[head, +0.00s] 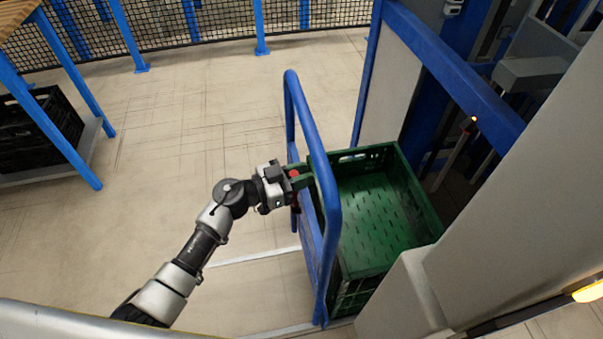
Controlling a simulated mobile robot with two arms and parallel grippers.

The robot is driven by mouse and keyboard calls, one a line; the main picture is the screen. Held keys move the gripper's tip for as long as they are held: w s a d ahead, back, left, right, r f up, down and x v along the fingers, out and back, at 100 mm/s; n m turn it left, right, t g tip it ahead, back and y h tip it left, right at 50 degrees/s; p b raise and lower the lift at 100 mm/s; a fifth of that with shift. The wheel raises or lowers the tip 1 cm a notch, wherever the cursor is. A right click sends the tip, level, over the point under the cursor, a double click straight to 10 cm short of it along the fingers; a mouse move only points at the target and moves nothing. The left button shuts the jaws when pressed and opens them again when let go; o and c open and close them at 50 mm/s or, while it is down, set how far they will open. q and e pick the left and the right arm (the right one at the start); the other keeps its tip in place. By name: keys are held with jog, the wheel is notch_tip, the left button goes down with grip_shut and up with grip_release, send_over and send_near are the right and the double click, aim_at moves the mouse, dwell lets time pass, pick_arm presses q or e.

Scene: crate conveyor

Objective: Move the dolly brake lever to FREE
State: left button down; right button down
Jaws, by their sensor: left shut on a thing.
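A dolly with a blue tubular handle frame (328,190) stands right of centre in the head view, with an empty green crate (397,166) on it. A small red part (293,173), which looks like the brake lever, shows at the left side of the handle frame. My left gripper (297,177) is at this spot, shut on the red lever. The fingers hide most of the lever, and I cannot read any FREE mark or tell its setting. My right gripper is not in view.
A grey-white panel and blue machine frame (455,75) stand close to the crate's right. A blue-legged table (45,112) with a black crate (38,130) is at the far left. A mesh fence (200,25) runs along the back. The floor between is clear.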

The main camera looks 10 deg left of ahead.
pick_arm(q)
jog(key=shift+w+a+r+p, duration=0.1)
jog(key=shift+w+r+p, duration=0.15)
jog(key=shift+p, duration=0.4)
jog(key=w+n+p, duration=0.1)
jog(key=w+a+n+p, duration=0.1)
jog(key=p, duration=0.1)
jog(key=w+f+n+p, duration=0.1)
jog(key=w+n+p, duration=0.1)
jog(key=shift+a+y, duration=0.2)
jog(key=shift+y, duration=0.2)
jog(key=shift+w+a+f+n+g, duration=0.2)
jog(key=shift+w+f+n+g, duration=0.25)
jog(key=shift+w+n, duration=0.2)
jog(key=shift+w+a+f+n, duration=0.2)
jog(key=shift+w+f+n, duration=0.3)
jog(key=shift+w+n, duration=0.15)
jog(key=shift+f, duration=0.1)
jog(key=c, duration=1)
grip_release()
